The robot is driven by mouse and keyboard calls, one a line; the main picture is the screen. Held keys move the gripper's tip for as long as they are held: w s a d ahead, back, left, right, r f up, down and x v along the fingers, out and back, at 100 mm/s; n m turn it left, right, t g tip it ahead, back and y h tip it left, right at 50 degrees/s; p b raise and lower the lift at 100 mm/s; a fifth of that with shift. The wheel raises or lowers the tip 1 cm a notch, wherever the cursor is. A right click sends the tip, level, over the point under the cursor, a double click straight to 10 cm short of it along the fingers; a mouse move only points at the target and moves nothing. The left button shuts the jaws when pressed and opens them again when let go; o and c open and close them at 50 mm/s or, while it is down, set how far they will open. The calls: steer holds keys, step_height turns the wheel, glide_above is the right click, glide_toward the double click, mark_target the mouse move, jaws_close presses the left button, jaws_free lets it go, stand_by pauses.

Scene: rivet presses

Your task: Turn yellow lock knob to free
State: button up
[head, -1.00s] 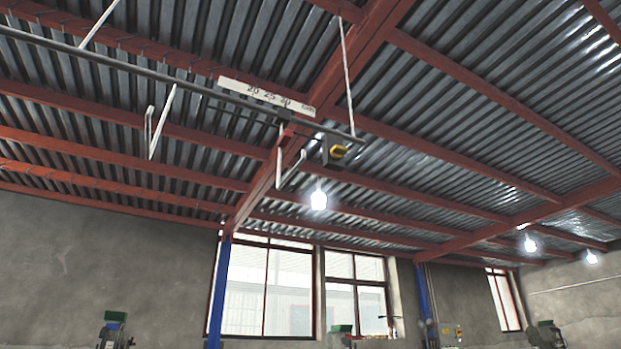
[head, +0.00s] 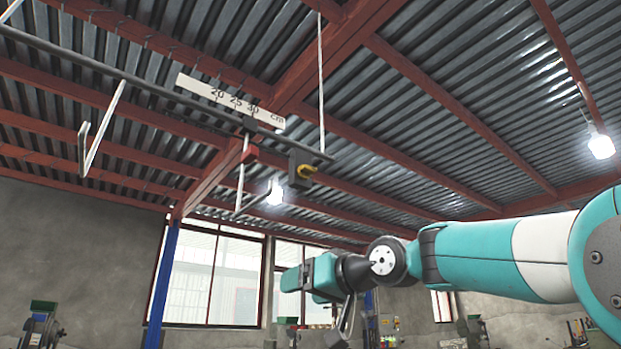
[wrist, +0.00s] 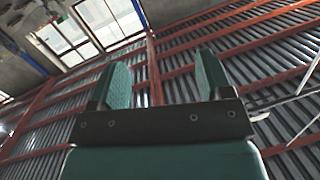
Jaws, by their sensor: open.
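The yellow lock knob (head: 307,170) sits on a small dark box (head: 297,162) at the right end of a grey overhead rail (head: 110,78). I cannot make out which way the knob is turned. My gripper (wrist: 158,68) is open and empty in the wrist view, its two teal fingers apart with only windows and roof beyond. In the head view my gripper (head: 292,279) is below the knob, well apart from it. I cannot make out the knob in the wrist view.
A white ruler plate (head: 232,102) marked in cm hangs over the rail. A white rod (head: 321,85) and hooks (head: 100,130) hang around it. A lit bulb (head: 275,192) is beyond the knob. Green-topped machines (head: 42,325) stand far below. The air between gripper and knob looks clear.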

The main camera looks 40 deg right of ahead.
steer(key=s+d+r+t+h+p, duration=0.1)
steer(key=s+d+r+t, duration=0.15)
steer(key=r, duration=0.55)
steer(key=s+d+r+t+h+p, duration=0.15)
steer(key=d+r, duration=0.25)
steer(key=r, duration=0.5)
steer(key=t+p, duration=0.2)
glide_toward(311, 170)
steer(key=p+x, duration=0.2)
steer(key=p, duration=0.1)
steer(key=p+x, duration=0.3)
steer(key=p, duration=0.1)
steer(key=p+x, duration=0.3)
steer(key=shift+r, duration=0.35)
steer(key=shift+w+p, duration=0.55)
steer(key=shift+w, duration=0.1)
steer(key=c, duration=0.9)
